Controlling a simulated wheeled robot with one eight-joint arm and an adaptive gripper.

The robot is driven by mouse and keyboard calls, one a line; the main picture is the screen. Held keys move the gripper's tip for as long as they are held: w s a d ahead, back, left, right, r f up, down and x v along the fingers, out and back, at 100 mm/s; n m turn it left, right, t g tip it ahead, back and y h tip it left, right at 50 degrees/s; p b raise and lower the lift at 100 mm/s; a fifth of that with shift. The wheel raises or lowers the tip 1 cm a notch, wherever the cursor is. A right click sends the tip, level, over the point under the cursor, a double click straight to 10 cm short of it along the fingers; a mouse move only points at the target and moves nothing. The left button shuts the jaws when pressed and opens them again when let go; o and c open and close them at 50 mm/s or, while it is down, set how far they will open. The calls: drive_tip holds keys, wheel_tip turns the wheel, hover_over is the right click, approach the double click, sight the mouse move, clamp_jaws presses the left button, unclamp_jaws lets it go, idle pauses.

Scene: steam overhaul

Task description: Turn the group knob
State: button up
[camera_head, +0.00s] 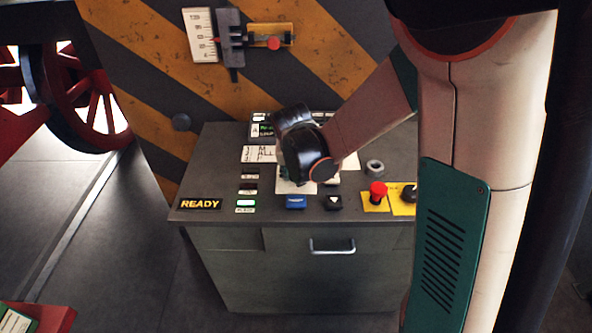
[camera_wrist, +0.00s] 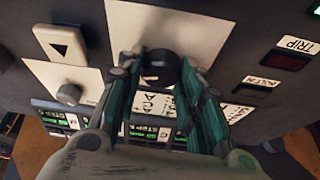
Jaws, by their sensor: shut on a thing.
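The group knob (camera_wrist: 161,64), a dark round knob on a white plate, shows in the wrist view at the upper middle. My gripper (camera_wrist: 160,74) reaches it with its two green fingers, one on each side, and is shut on it. Part of the plate's printing shows between the fingers. In the head view, my dark wrist is over the white plate (camera_head: 291,187) on the grey console top. It hides the knob and most of the fingers there, so the knob's pointing direction cannot be told.
The console (camera_head: 222,180) carries a blue button (camera_head: 296,202), a black triangle button (camera_head: 333,202), a red mushroom button (camera_head: 377,191) and a lit READY sign (camera_head: 200,204). A grey knob (camera_wrist: 69,94) is left of my fingers. A gauge with a lever (camera_head: 232,42) is on the striped wall.

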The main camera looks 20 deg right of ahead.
drive_tip(key=o, duration=1.1)
drive_tip(key=shift+c, duration=0.2)
drive_tip(key=v, duration=1.2)
drive_tip(key=shift+s, duration=0.2)
drive_tip(key=s+d+r+n+t+y, duration=0.1)
drive_tip(key=s+r+n, duration=0.1)
drive_tip(key=s, duration=0.7)
drive_tip(key=s+d+r+n+t, duration=0.1)
drive_tip(key=s+r+n+t, duration=0.1)
drive_tip(key=s, duration=0.7)
drive_tip(key=shift+r+n+y, duration=0.3)
drive_tip(key=shift+r+y, duration=0.1)
drive_tip(key=shift+r, duration=0.1)
